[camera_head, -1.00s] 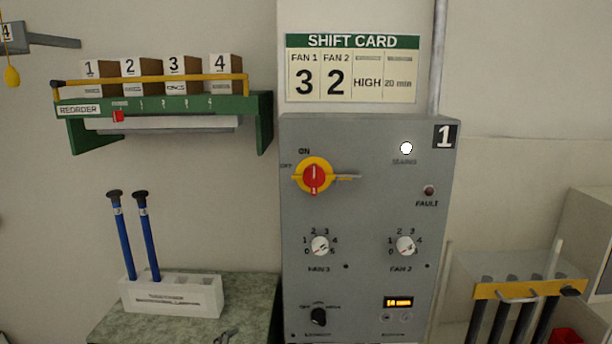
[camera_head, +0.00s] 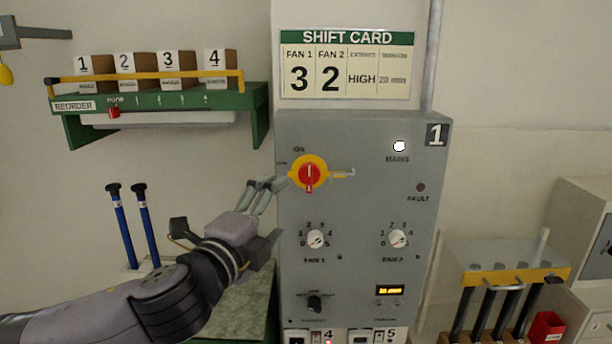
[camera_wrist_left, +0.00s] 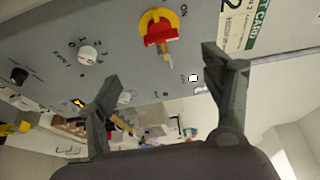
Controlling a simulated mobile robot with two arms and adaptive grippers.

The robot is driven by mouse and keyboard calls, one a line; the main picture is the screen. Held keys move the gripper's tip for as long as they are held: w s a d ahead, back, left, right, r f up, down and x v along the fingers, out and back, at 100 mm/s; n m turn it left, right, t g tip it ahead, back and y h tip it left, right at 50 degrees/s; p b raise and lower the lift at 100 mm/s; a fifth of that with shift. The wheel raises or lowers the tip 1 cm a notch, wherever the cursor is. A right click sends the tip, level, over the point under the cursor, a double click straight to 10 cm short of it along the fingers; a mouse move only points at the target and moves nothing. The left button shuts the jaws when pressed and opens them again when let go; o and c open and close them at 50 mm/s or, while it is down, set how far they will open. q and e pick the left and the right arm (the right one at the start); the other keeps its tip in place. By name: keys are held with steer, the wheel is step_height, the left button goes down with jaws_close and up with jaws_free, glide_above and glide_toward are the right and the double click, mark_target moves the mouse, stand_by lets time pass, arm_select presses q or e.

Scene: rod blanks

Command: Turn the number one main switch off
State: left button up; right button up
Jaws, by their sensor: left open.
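The number one main switch (camera_head: 309,174) is a red knob on a yellow plate, on the grey panel (camera_head: 365,205) marked 1. Its handle stands upright, in line with the ON mark. The round white mains lamp (camera_head: 399,146) is bright. My left gripper (camera_head: 262,185) is open and empty, just left of the switch and apart from it in the head view. In the left wrist view the switch (camera_wrist_left: 158,32) shows at the top, beyond and between the open fingers (camera_wrist_left: 165,75). My right gripper is not in view.
Two fan knobs (camera_head: 316,239) and a lower selector knob (camera_head: 315,303) are on the same panel. A green shelf (camera_head: 160,101) with numbered boxes hangs left. Blue rods (camera_head: 145,225) stand below it. A yellow-edged rack (camera_head: 505,277) is at right.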

mark_target(307, 180)
arm_select(q)
steer(key=p+x, duration=0.5)
steer(key=x, duration=0.9)
steer(key=shift+d+r, duration=0.1)
steer(key=shift+c, duration=0.4)
